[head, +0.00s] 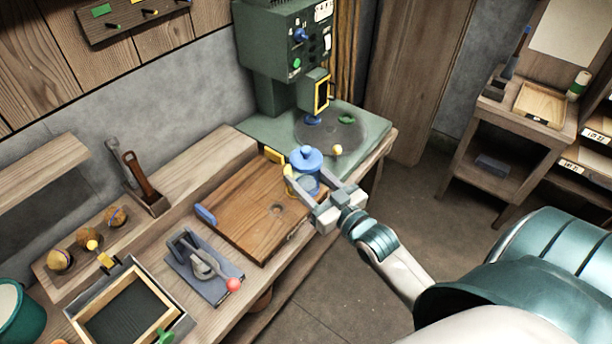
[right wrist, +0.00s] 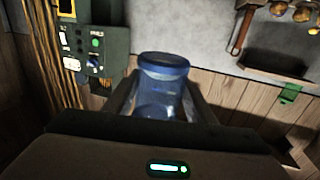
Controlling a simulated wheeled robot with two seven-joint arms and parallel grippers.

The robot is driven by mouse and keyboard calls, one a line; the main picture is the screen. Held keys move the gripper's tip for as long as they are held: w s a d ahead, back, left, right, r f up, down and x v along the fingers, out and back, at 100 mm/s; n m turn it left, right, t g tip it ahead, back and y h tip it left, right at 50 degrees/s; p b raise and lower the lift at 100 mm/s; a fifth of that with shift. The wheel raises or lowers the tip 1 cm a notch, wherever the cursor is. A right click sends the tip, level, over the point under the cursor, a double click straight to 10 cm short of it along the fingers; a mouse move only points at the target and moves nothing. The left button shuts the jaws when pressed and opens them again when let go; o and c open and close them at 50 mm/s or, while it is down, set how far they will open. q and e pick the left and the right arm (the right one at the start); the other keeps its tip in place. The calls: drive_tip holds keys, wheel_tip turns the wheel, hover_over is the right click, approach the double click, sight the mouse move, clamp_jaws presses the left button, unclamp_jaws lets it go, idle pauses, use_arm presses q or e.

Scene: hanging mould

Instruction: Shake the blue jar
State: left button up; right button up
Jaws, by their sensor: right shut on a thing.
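The blue jar (head: 307,181) has a blue lid with a round knob and a see-through body. In the head view it is at the right end of the wooden board on the bench. My right gripper (head: 309,188) is shut around its body. In the right wrist view the jar (right wrist: 162,85) stands between the two fingers of the right gripper (right wrist: 160,105), which hide its sides. Whether its base touches the board cannot be told. My left gripper is not in view.
A green machine (head: 283,75) with a round plate stands behind the jar. The wooden board (head: 245,210) is mostly clear. A lever press (head: 200,262) with a red knob and a framed tray (head: 120,308) lie to the left. Open floor (head: 400,215) is at the right.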

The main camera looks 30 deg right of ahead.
wheel_tip(320, 180, down, 7)
drive_tip(key=b, duration=0.4)
drive_tip(key=shift+r, duration=0.15)
wheel_tip(320, 180, up, 7)
drive_tip(key=p, duration=0.7)
wheel_tip(320, 180, down, 7)
drive_tip(key=b, duration=0.4)
